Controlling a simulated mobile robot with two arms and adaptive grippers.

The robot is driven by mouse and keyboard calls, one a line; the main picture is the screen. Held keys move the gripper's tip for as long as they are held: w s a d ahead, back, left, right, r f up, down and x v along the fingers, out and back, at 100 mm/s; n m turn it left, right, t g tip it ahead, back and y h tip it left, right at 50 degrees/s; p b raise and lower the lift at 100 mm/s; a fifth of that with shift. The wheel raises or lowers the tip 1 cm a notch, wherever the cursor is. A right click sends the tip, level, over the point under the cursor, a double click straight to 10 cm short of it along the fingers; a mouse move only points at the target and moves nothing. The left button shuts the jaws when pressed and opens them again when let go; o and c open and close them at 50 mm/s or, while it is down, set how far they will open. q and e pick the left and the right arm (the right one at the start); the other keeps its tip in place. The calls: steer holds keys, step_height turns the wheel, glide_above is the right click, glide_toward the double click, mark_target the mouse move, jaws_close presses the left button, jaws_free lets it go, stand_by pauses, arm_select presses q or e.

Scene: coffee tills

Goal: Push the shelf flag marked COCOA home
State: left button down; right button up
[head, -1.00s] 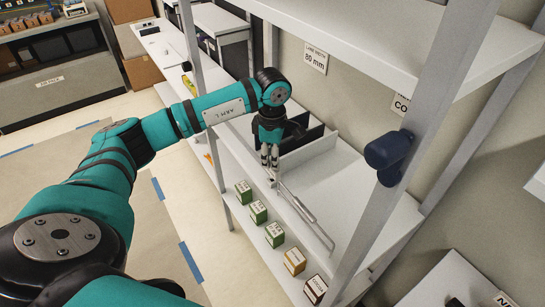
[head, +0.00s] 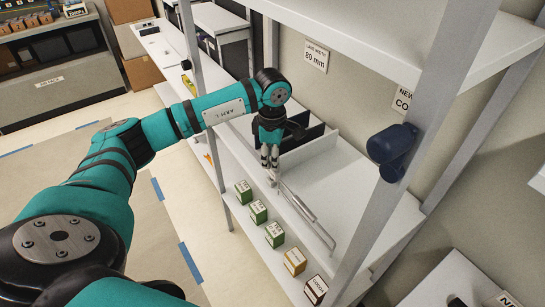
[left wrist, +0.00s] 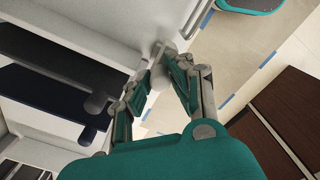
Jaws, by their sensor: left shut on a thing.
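The shelf flag that seems to read COCOA (head: 316,289) is a small brown and white block at the near right end of a row along the shelf's front edge. My left gripper (head: 269,165) points down at the front edge, further back along the row and well apart from that flag. Its fingers are shut on the end of a thin grey metal rail (head: 305,210). The left wrist view shows a pale grey piece (left wrist: 160,52) at the fingertips (left wrist: 165,72); its full shape is hidden. My right gripper is not in view.
Several green flags (head: 258,212) and a yellow one (head: 295,261) share the edge. Dark dividers (head: 305,145) stand behind my gripper. A shelf post (head: 440,80) with a dark blue device (head: 390,148) rises at right. The shelf board (head: 360,195) between is bare.

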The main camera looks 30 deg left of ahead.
arm_select(q)
steer(key=shift+f+b, duration=0.5)
steer(key=shift+f, duration=0.25)
steer(key=shift+f, duration=0.15)
steer(key=c, duration=1.1)
jaws_free()
steer(key=shift+r, duration=0.2)
step_height(320, 180, up, 12)
steer(key=shift+s+f, duration=0.1)
steer(key=shift+f, duration=0.05)
steer(key=shift+f, duration=0.1)
